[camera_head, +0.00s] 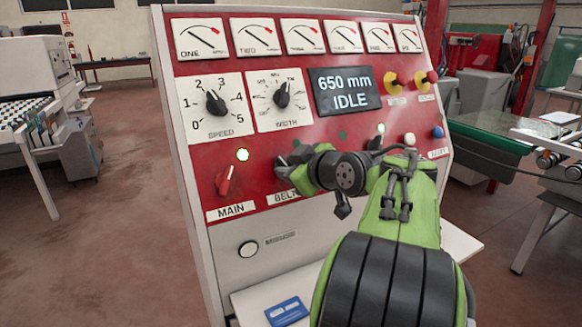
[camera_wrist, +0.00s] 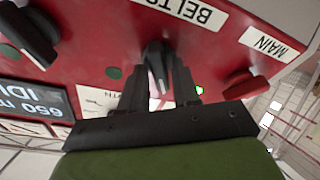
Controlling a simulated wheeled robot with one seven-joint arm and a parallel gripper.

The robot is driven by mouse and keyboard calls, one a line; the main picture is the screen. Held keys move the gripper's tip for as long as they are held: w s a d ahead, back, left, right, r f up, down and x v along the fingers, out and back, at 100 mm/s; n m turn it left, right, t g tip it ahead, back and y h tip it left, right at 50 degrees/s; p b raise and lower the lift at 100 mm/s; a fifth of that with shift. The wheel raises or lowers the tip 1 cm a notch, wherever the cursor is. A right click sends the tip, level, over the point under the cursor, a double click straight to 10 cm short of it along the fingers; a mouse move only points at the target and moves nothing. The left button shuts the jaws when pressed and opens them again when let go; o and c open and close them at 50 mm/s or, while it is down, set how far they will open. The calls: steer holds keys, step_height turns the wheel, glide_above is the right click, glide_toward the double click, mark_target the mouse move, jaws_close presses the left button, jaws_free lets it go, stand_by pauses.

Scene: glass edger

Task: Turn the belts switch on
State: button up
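The belts switch is a dark rotary knob (camera_wrist: 157,62) on the red panel, beside the BELTS label (camera_wrist: 180,12) in the wrist view. My gripper (camera_wrist: 160,75) has its two dark fingers on either side of this knob, standing apart, with narrow gaps seeming to show. Contact is hard to make out. In the head view my gripper (camera_head: 297,160) is at the panel above the partly covered BELTS label (camera_head: 284,197) and hides most of the knob. A dark green, unlit lamp (camera_wrist: 113,72) sits beside the knob in the wrist view.
The red MAIN switch (camera_head: 228,181) is left of my gripper, with a lit green lamp (camera_head: 242,155) above it. SPEED (camera_head: 214,101) and WIDTH (camera_head: 281,97) dials and a display (camera_head: 345,91) reading 650 mm IDLE are above. Another dark knob (camera_wrist: 30,30) is close by in the wrist view.

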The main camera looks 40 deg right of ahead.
jaws_close()
steer(key=shift+m, duration=0.3)
steer(key=m+h, duration=0.1)
steer(key=m, duration=0.7)
steer(key=m+h, duration=0.1)
steer(key=m, duration=0.3)
steer(key=shift+f+g+h, duration=0.1)
steer(key=shift+g+h, duration=0.2)
steer(key=shift+g, duration=0.1)
steer(key=shift+m, duration=0.5)
steer(key=shift+o, duration=1.5)
jaws_free()
steer(key=shift+s, duration=0.1)
